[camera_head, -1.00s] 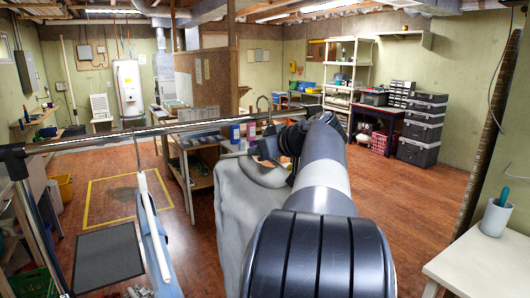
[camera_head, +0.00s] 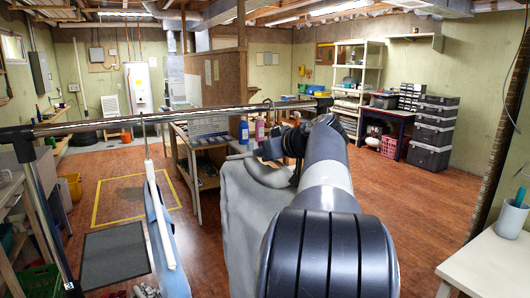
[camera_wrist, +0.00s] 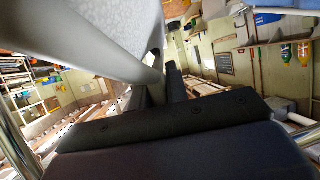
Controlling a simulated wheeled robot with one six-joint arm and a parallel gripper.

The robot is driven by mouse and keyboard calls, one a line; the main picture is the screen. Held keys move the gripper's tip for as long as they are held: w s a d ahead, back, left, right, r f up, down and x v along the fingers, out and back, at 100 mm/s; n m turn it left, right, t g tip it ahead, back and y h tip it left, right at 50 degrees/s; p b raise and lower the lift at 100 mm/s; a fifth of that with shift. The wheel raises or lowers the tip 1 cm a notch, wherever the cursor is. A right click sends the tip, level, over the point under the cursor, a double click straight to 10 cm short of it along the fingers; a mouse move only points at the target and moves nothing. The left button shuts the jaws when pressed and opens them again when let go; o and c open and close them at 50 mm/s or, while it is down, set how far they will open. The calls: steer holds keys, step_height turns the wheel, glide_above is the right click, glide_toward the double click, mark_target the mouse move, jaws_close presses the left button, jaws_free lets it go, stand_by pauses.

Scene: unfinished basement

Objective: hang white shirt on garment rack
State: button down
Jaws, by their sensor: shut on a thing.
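The white shirt (camera_head: 245,215) looks pale grey-white and hangs below my gripper (camera_head: 275,148) in the head view. My gripper is shut on its hanger, near the shirt's shoulder. In the wrist view the pale shirt (camera_wrist: 85,30) fills the upper left, close to the fingers (camera_wrist: 167,85). The garment rack's metal rail (camera_head: 100,125) crosses the head view from the left, just above and beyond my gripper. I cannot tell whether the hanger's hook touches the rail. My arm hides part of the shirt.
A blue garment (camera_head: 168,250) hangs on a pale hanger at the rail's left part. A white table (camera_head: 490,262) stands at front right. A workbench (camera_head: 200,150) with bottles stands behind the rail. The brown floor at right is open.

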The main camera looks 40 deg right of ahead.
steer(key=c, duration=1.3)
jaws_free()
steer(key=b+v, duration=0.1)
steer(key=v, duration=1)
steer(key=shift+w, duration=0.15)
steer(key=p+x, duration=0.1)
steer(key=x, duration=1)
steer(key=shift+r+p, duration=0.5)
steer(key=shift+p, duration=0.1)
steer(key=shift+s+r+p, duration=0.2)
steer(key=shift+r+p, duration=0.1)
steer(key=shift+p, duration=0.05)
